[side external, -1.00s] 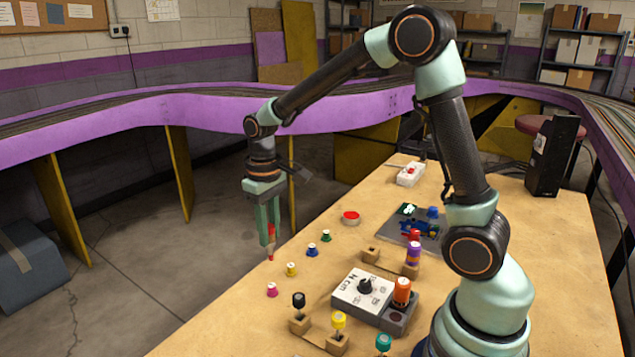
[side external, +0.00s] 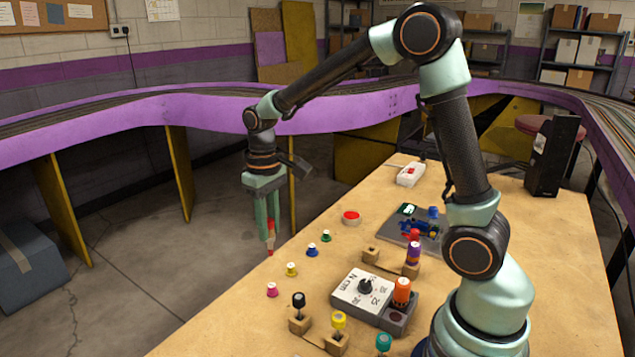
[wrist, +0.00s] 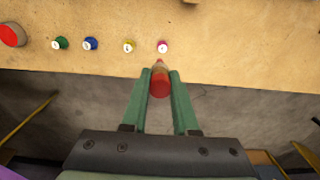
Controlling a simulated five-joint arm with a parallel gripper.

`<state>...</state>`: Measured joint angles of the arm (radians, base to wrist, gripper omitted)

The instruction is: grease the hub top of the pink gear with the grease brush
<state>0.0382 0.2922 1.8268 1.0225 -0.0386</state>
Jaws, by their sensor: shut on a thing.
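The pink gear (side external: 272,289) is a small pink piece with a pale top, standing at the near end of a row near the table's left edge. In the wrist view the pink gear (wrist: 162,46) lies just beyond the brush tip. My gripper (side external: 267,236) is shut on the red grease brush (side external: 271,239), which points down. In the wrist view the brush (wrist: 160,84) sits between the green fingers. Its tip is above and apart from the gear, farther back along the row in the side view. Any grease on the tip is too small to tell.
Yellow (side external: 291,269), blue (side external: 312,250) and green (side external: 326,236) gears continue the row. A red-topped round pot (side external: 351,217) stands beyond them. A dial box (side external: 362,293) and small wooden stands with colored-handled tools are to the right. The table's left edge is close under the gripper.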

